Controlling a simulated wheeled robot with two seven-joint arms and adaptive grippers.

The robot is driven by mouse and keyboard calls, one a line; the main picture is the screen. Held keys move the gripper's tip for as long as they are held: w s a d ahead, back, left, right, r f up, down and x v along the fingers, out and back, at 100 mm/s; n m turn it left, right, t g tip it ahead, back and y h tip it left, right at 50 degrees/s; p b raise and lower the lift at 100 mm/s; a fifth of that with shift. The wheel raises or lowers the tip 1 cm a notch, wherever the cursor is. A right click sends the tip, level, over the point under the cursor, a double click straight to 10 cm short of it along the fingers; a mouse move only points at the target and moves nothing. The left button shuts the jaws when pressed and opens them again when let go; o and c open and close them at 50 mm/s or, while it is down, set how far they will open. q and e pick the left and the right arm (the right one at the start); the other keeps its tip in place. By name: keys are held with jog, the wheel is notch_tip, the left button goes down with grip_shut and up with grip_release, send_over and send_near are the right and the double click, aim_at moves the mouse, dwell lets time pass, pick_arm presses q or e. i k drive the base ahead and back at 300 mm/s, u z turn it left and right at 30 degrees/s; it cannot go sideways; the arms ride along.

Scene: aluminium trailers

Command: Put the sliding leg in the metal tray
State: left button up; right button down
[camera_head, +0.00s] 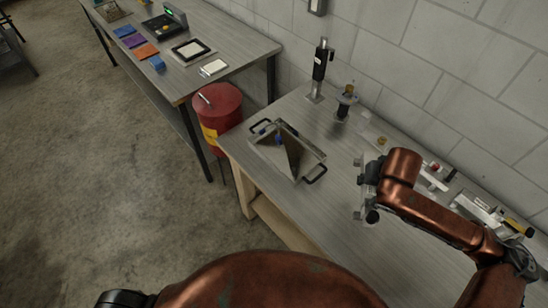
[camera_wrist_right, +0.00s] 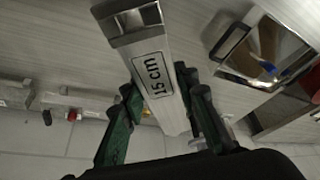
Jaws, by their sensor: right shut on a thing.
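The sliding leg (camera_wrist_right: 154,75) is a silver metal bar with a "15 cm" label. In the right wrist view it lies between the green-black fingers of my right gripper (camera_wrist_right: 160,112), which is shut on it. In the head view my right gripper (camera_head: 366,190) is over the bench, to the right of the metal tray and apart from it; the leg is hard to make out there. The metal tray (camera_head: 312,161) has black handles and holds a brown angled piece and something blue. It also shows at upper right in the right wrist view (camera_wrist_right: 234,40). My left gripper is not in view.
A black upright device (camera_head: 320,65) and a round-based stand (camera_head: 344,104) are at the wall behind the tray. Small parts (camera_head: 434,177) line the bench's right back. A red bin (camera_head: 217,107) stands left of the bench. Bare bench lies between tray and right gripper.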

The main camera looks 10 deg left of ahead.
aim_at(276, 155)
jog(key=u, duration=0.4)
jog(key=k, duration=0.5)
jog(key=u, duration=1.15)
jog(key=i, duration=1.25)
jog(key=z, duration=0.75)
jog(key=i, duration=0.45)
jog(key=z, duration=0.45)
